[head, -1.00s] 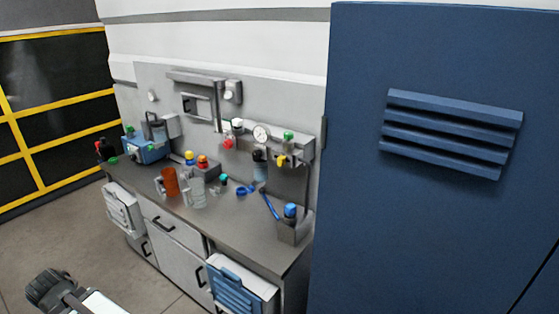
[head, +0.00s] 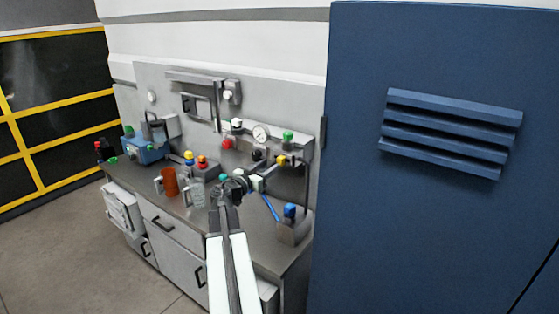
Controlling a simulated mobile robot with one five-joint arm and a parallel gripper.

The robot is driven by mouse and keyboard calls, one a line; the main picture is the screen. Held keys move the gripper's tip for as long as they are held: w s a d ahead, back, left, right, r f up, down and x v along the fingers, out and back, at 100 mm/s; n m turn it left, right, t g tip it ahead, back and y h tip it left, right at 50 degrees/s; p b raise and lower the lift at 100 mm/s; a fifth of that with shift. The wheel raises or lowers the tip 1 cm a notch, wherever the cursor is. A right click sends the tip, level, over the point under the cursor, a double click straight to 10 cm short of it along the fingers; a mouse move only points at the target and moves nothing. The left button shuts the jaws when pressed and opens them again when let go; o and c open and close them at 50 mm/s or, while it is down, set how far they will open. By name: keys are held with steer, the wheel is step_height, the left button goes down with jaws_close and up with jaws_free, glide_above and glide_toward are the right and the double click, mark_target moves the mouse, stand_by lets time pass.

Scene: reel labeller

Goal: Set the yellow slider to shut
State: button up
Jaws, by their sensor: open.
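A small yellow part (head: 281,160), which looks like the slider, sits on the right of the wall-mounted grey panel, below a green knob (head: 288,136). My gripper (head: 274,170) is open and reaches up to the right, with its fingertips at or just in front of the yellow part. I cannot tell whether they touch it or are around it. The slider's track and its setting are too small to make out, and my gripper partly covers that area.
The grey bench (head: 255,246) holds an orange mug (head: 170,182), a clear jug (head: 197,192), a blue-topped holder (head: 291,222) and a blue device (head: 146,150). A gauge (head: 261,133) and red knob (head: 227,143) are nearby. A tall blue cabinet (head: 440,230) stands close on the right.

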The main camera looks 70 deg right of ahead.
mark_target(279, 159)
steer(key=x, duration=0.7)
steer(key=shift+w+a, duration=0.1)
jaws_close()
stand_by(1.1)
